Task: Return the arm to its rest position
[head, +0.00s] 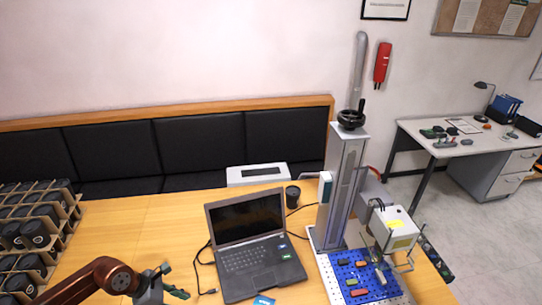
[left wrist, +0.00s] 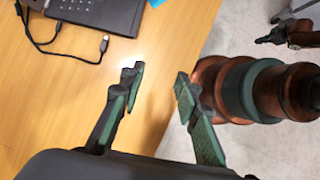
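My left arm comes in at the bottom left of the head view, and its gripper (head: 172,281) is above the front of the wooden table, left of the laptop. In the left wrist view the left gripper (left wrist: 158,84) has its two green-padded fingers spread apart with nothing between them. What looks like my right gripper (left wrist: 268,36) is small and dark at the top right of that view, over the floor; whether its fingers are apart is unclear. A brown and green rounded arm link of mine fills the right side there.
The laptop (head: 247,245) stands open on the table (head: 140,235). The laser marker (head: 345,190) stands to its right, with a blue perforated plate (head: 345,272) bearing small colored parts. A divided crate (head: 62,210) of dark cylinders is at the left. Loose cables lie beside the laptop.

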